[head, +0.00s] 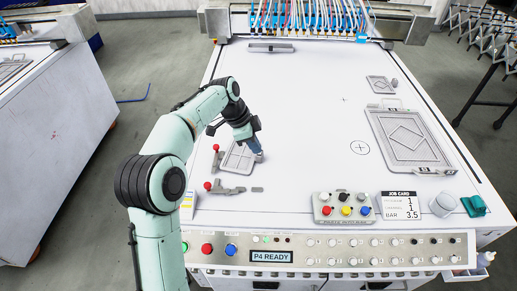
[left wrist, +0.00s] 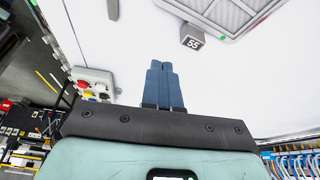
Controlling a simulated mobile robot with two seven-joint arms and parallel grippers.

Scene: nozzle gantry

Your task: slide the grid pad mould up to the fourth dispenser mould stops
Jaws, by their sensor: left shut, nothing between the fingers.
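A grey tray-like mould, which looks like the grid pad mould (head: 236,161), lies flat on the white table left of centre. Its ribbed inside and rim (left wrist: 240,33) show at the top of the left wrist view. A small grey block marked 55 (left wrist: 192,40) is at its edge. My left gripper (head: 258,152) is shut and empty, pointing down at the mould's right edge. In the left wrist view its blue fingers (left wrist: 157,66) are together, apart from the block. I cannot tell from the head view whether they touch the mould. My right gripper is out of view.
Two red-knobbed clamps (head: 222,189) sit left of and below the mould. A grey bar (head: 271,47) lies at the back under the nozzle gantry. A larger diamond-pattern mould (head: 408,162) is at right. A button box (head: 344,208) stands in front. The table's middle is clear.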

